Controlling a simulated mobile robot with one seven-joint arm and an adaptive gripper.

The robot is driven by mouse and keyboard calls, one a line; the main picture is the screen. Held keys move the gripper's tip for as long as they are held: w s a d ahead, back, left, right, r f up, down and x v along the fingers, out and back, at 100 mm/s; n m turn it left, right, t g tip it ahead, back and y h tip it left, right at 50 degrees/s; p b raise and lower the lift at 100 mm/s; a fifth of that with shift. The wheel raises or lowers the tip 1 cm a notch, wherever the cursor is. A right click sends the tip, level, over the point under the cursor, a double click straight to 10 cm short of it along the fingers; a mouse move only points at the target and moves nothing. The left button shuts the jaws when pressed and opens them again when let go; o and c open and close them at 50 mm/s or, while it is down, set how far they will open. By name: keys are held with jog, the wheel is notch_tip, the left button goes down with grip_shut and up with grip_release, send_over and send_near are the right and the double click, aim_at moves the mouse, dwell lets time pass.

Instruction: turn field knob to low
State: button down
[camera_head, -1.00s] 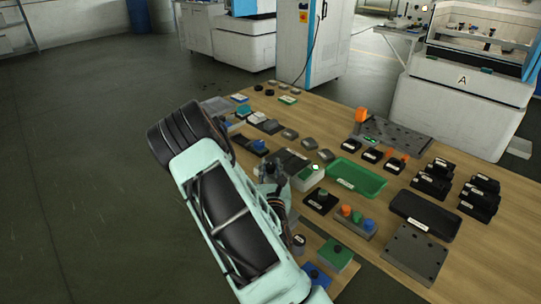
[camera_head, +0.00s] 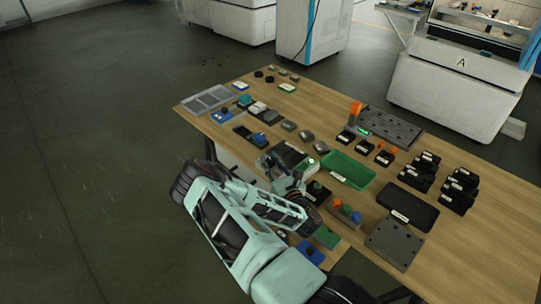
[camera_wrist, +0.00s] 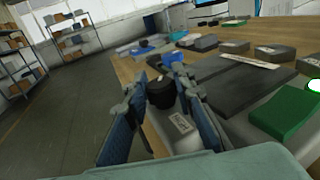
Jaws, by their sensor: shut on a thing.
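In the wrist view a black round knob (camera_wrist: 161,93) stands upright between the two fingers of my gripper (camera_wrist: 157,108). The fingers close on it from both sides. A small pale mark shows on its top. Below it is a grey housing with a white label (camera_wrist: 182,122); the label's text is too small to read, so I cannot tell where low lies. In the head view my gripper (camera_head: 284,170) is low at the table's near side, just left of a small green box (camera_head: 309,167). The knob is hidden there behind my gripper and arm.
A dark flat plate (camera_wrist: 250,84) and a green block (camera_wrist: 285,118) lie close right of my gripper. A green tray (camera_head: 349,171) and several black blocks (camera_head: 458,190) stand further right on the wooden table (camera_head: 330,110). The floor left of the table is clear.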

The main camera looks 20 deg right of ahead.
jog(key=shift+n+y+p, duration=0.3)
jog(key=shift+y+p, duration=0.05)
jog(key=shift+y, duration=0.15)
jog(key=c, duration=1.6)
grip_release()
jog(key=s, duration=1.2)
